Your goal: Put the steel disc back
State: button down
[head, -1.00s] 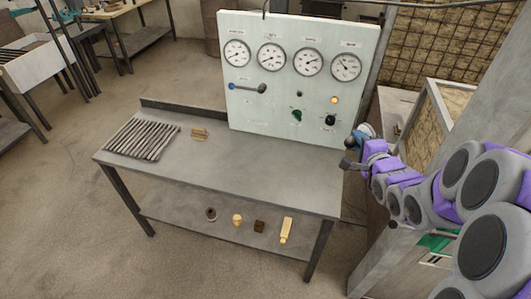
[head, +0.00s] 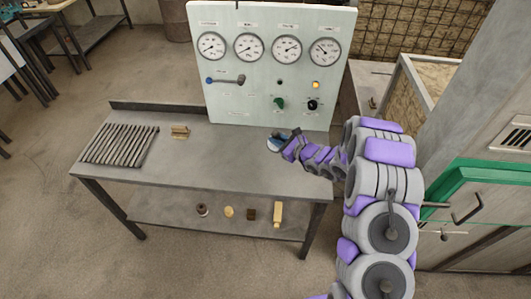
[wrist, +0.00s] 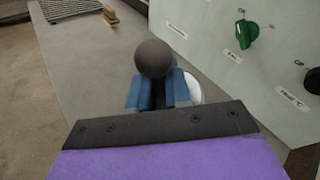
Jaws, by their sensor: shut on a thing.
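My gripper (head: 277,142) is over the right part of the bench top (head: 225,160), in front of the gauge panel. In the wrist view its blue jaws (wrist: 152,92) are shut on a dark round knob (wrist: 153,58). A pale, shiny disc edge (wrist: 194,88), which looks like the steel disc, shows just beyond the jaws on the right. Most of the disc is hidden by the jaws. I cannot tell whether the knob is part of the disc, nor whether the disc touches the bench.
The upright panel (head: 235,100) with gauges and knobs stands close behind my gripper. A rack of metal bars (head: 120,145) and a small brush-like block (head: 180,132) are on the left. Small items sit on the lower shelf (head: 180,208). The bench middle is clear.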

jog(key=m+g+y, duration=0.1)
jog(key=y, duration=0.1)
send_over(267, 171)
notch_tip(267, 171, down, 5)
jog(key=shift+m, duration=0.3)
jog(key=f, duration=0.2)
jog(key=a+f, duration=0.1)
jog(key=f, duration=0.1)
jog(key=shift+s+a+f, duration=0.1)
jog(key=shift+a+f, duration=0.05)
jog(key=f, duration=0.1)
jog(key=d+f+b, duration=0.1)
jog(key=f, duration=0.1)
jog(key=shift+d+f, duration=0.4)
jog(key=shift+a+f, duration=0.2)
jog(key=shift+a, duration=0.55)
jog(key=shift+d+f, duration=0.1)
jog(key=shift+d, duration=0.4)
jog(key=shift+d+f, duration=0.1)
jog(key=shift+f, duration=0.05)
